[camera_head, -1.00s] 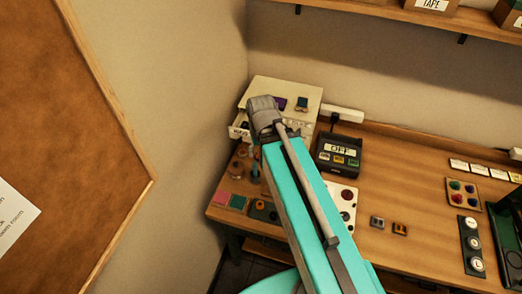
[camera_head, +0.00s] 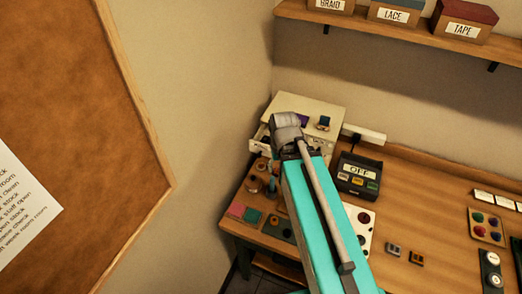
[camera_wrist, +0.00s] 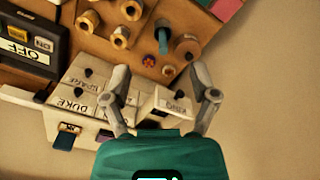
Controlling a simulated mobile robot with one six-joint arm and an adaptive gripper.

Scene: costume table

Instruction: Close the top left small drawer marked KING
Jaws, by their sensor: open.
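The small white drawer cabinet (camera_head: 318,107) stands at the back left corner of the table. Its KING drawer (camera_wrist: 176,103) is pulled out from the front, its label showing in the wrist view, which looks at the cabinet upside down. In the head view the open drawer (camera_head: 259,142) juts out left of my arm. My gripper (camera_wrist: 160,76) is open, with one grey finger on each side of the KING drawer; I cannot tell whether either touches it. In the head view my wrist hides the fingers and part of the cabinet front.
Other labelled drawers, one marked DUKE (camera_wrist: 73,103), look shut beside it. Small items lie on the cabinet top. Wooden spools (camera_wrist: 121,36) stand on the table before the drawers. A dark OFF box (camera_head: 359,173) is to the right. The wall is close on the left.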

